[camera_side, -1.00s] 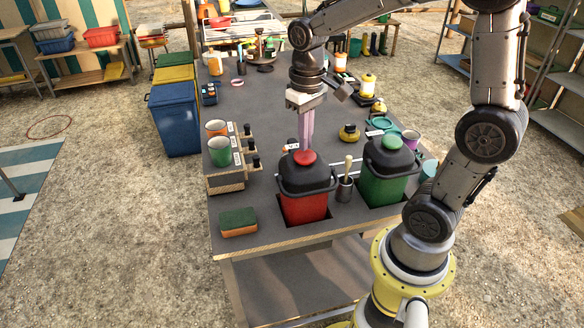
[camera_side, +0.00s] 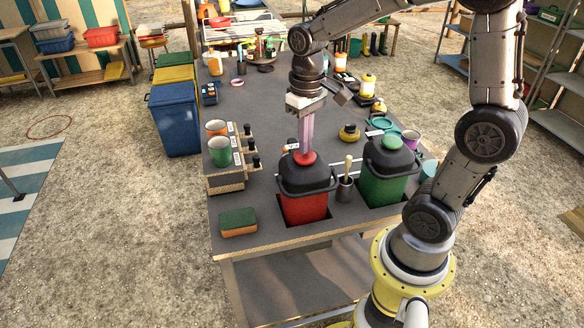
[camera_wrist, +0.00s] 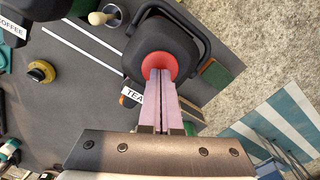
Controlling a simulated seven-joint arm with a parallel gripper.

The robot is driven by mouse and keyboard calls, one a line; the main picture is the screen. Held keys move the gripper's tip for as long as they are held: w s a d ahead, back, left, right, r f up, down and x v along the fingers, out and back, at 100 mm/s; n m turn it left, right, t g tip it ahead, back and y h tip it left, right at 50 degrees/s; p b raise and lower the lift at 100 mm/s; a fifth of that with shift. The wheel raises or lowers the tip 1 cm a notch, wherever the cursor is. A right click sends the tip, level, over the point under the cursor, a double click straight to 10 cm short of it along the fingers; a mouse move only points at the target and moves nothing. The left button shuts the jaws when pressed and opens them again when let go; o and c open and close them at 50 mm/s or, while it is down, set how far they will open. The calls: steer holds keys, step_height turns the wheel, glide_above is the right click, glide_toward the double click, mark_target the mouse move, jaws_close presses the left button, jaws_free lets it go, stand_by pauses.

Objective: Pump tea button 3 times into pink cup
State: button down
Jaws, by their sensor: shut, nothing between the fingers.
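The tea dispenser (camera_side: 306,207) is a red container with a black lid and handle, set in a cutout at the table's front. Its round red button (camera_side: 306,158) is on top; it also shows in the wrist view (camera_wrist: 158,66), near a white TEA label (camera_wrist: 131,95). My gripper (camera_side: 305,150) is shut and empty, its pale pink fingers pointing down onto the button. The fingertips (camera_wrist: 160,74) appear to touch it. I cannot make out a pink cup for certain; a small orange part shows by the TEA label, mostly hidden.
A green dispenser (camera_side: 384,186) stands to the right, with a utensil pot (camera_side: 345,188) between. Green (camera_side: 221,152) and orange (camera_side: 216,127) cups sit in a rack at left. A purple cup (camera_side: 411,138) is at right. A sponge (camera_side: 238,222) lies front left.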

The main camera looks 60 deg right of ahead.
steer(key=shift+f, duration=1.2)
steer(key=shift+r, duration=1.65)
steer(key=shift+f, duration=0.2)
steer(key=shift+f, duration=1.45)
steer(key=shift+r, duration=1.65)
